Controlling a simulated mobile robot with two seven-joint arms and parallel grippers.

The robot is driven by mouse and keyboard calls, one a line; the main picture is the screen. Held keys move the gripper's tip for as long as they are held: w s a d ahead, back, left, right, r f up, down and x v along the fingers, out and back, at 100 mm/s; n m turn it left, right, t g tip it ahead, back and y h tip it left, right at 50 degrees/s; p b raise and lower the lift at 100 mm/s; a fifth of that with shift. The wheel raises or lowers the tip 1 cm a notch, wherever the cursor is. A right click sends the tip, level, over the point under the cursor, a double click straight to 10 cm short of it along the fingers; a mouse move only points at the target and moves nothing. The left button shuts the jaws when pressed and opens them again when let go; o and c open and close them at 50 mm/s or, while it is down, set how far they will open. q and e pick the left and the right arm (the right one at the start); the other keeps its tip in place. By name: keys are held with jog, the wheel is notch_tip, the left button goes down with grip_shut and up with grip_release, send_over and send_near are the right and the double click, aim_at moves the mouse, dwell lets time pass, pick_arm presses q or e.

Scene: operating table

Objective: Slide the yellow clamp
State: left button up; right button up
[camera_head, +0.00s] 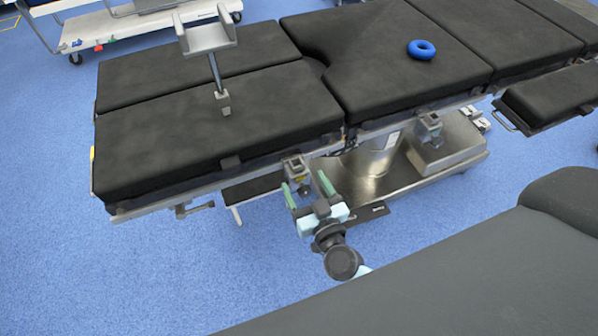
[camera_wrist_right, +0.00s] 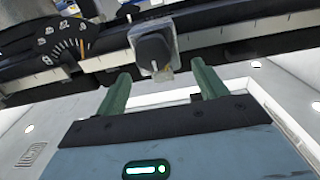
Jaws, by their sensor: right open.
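A metal clamp with a dark knob and a small yellowish part (camera_head: 295,168) sits on the side rail of the operating table (camera_head: 215,130). It also shows in the right wrist view (camera_wrist_right: 153,50), on the rail just beyond my fingers. My right gripper (camera_head: 305,187) is open, with its two green fingers pointing at the clamp. In the right wrist view (camera_wrist_right: 160,82) the clamp lies between the directions of the two fingertips, and nothing is held. The fingers look apart from the clamp. My left gripper is not in view.
Another clamp (camera_head: 429,128) sits farther right along the rail. A grey armrest-like holder (camera_head: 207,40) stands on the table. A blue ring (camera_head: 421,49) lies on the black pad. The metal base (camera_head: 440,150) is below. Blue floor is free at lower left.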

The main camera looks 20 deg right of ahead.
aim_at(301, 177)
jog(key=w, duration=0.3)
jog(key=shift+w, duration=0.55)
jog(key=c, duration=1.4)
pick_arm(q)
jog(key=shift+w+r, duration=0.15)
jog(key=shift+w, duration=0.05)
pick_arm(e)
jog(key=d, duration=1.2)
jog(key=shift+w+d, duration=0.1)
jog(key=shift+w, duration=0.1)
jog(key=o, duration=1.3)
jog(key=shift+d, duration=0.1)
jog(key=shift+o, duration=0.5)
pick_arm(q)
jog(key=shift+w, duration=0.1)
